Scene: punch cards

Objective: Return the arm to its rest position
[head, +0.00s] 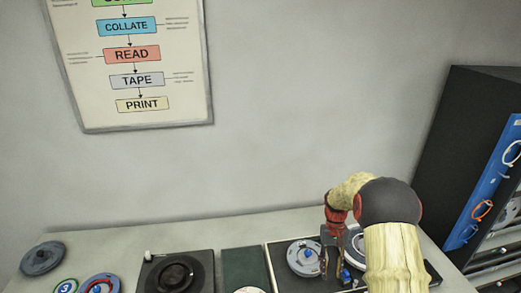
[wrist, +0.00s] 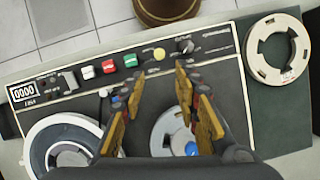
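My gripper (wrist: 160,76) is open in the wrist view. Its two yellow-padded fingers stand apart with nothing between them, above the dark panel of a tape machine (wrist: 230,85). My arm (head: 393,250) rises at the right of the head view, bends at a dark elbow and reaches down over the machine on the bench. In the head view the fingertips are small and partly hidden. A reel (head: 303,257) sits on the machine left of the gripper. In the wrist view, a pale disc with a blue hub (wrist: 172,130) lies partly behind the right finger.
The panel has a counter (wrist: 22,94) and coloured buttons. A loose pale reel (wrist: 262,67) lies beside it; a brown bin (wrist: 165,10) stands on the floor. A black unit (head: 178,272) and a dark reel (head: 43,258) are left. A dark cabinet (head: 455,120) stands right.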

